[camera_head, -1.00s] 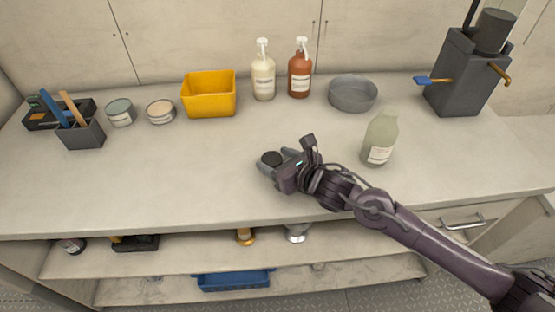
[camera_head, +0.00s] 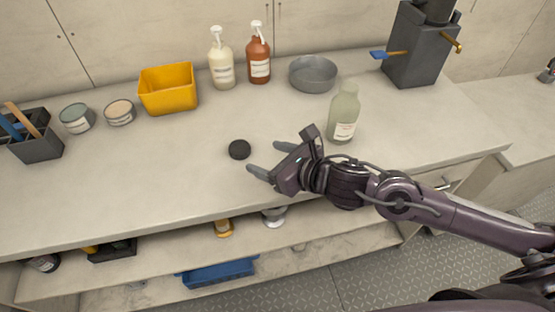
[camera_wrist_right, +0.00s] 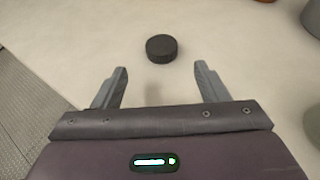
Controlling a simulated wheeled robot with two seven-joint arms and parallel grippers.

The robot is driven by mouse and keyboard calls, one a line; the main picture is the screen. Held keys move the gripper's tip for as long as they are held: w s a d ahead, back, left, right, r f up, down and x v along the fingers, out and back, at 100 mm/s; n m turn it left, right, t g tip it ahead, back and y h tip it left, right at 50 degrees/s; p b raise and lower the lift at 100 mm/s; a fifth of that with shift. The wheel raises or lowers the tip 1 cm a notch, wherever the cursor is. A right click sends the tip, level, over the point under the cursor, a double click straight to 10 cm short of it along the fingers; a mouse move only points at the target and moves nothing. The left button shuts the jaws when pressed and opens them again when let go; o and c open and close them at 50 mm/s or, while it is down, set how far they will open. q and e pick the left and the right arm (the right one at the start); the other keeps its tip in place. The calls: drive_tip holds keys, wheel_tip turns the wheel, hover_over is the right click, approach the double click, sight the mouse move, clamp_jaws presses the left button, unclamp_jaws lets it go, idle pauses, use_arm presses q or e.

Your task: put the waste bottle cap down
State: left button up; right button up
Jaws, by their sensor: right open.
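The waste bottle cap (camera_head: 239,149) is a small black disc lying flat on the pale counter, left of the bottle. It also shows in the right wrist view (camera_wrist_right: 161,48), beyond the fingertips and between their lines. My right gripper (camera_head: 264,159) is open and empty, just right of the cap and apart from it. Its two spread fingers show in the wrist view (camera_wrist_right: 162,70). The pale green bottle (camera_head: 343,115) stands upright and capless-looking behind my right wrist. My left gripper is not in view.
A yellow bin (camera_head: 168,90), two tins, two pump bottles (camera_head: 221,60) and a grey round dish (camera_head: 313,75) stand along the back. A dark holder (camera_head: 36,149) is at left, a dark machine (camera_head: 420,50) at right. The counter's front middle is clear.

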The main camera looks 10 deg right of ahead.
drive_tip(key=shift+v, duration=1.15)
